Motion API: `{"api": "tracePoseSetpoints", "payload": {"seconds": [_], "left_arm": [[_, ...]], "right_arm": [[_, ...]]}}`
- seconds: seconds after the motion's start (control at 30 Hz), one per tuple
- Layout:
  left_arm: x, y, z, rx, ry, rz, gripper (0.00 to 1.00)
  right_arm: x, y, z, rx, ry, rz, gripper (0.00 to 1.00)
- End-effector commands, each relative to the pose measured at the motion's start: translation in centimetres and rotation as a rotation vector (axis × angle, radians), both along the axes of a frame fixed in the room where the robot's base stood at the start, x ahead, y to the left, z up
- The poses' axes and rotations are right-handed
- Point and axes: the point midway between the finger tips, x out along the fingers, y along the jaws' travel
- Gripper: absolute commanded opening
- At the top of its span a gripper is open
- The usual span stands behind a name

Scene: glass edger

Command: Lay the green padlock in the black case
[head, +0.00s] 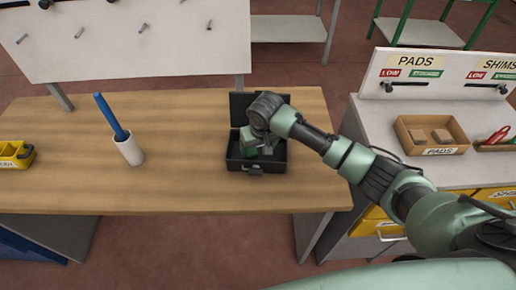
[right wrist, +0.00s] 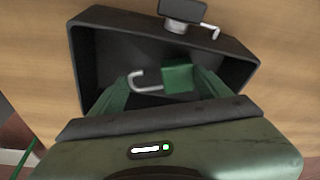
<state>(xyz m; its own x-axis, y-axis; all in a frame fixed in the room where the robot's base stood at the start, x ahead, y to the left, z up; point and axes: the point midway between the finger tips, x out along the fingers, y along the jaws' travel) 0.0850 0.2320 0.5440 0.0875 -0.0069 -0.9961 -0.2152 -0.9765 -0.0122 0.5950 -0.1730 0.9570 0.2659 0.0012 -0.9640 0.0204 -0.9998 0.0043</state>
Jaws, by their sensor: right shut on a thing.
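The black case (head: 274,167) stands open on the wooden bench, its lid raised at the back. My right gripper (head: 254,150) reaches down into the case from the right. In the right wrist view, the green padlock (right wrist: 180,78) with its grey shackle (right wrist: 143,82) shows between the two fingers of my right gripper (right wrist: 160,88), which is shut on it. The padlock is inside the outline of the case (right wrist: 240,60); whether it touches the floor of the case I cannot tell. My left gripper is not in view.
A white cup (head: 130,150) with a blue stick (head: 110,116) stands left of the case. A yellow holder (head: 14,155) is at the far left. A side counter with a pads tray (head: 432,150) is at the right. The bench between cup and case is clear.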

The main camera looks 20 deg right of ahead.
Motion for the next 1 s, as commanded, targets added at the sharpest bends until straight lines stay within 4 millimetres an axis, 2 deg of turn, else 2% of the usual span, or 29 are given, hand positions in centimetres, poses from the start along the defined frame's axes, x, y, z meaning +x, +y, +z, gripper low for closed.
{"api": "tracePoseSetpoints", "payload": {"seconds": [0.13, 0.53, 0.57, 0.6, 0.63, 1.0], "left_arm": [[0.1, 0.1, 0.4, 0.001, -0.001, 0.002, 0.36], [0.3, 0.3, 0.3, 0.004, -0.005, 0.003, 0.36], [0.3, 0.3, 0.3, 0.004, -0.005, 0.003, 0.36], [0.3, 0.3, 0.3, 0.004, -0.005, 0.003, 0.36], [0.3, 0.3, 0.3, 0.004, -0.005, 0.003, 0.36], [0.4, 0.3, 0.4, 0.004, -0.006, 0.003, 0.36]], "right_arm": [[0.0, 0.0, -1.4, 0.000, 0.000, -0.001, 0.33], [0.0, 0.0, -2.0, 0.001, -0.001, -0.001, 0.33], [0.0, 0.0, -1.9, 0.000, -0.002, 0.000, 0.85], [0.0, 0.0, -1.9, 0.000, -0.002, 0.000, 0.96], [0.0, 0.0, -1.9, 0.000, -0.002, 0.000, 0.99], [0.0, 0.0, -1.4, 0.000, -0.002, 0.000, 0.99]]}}
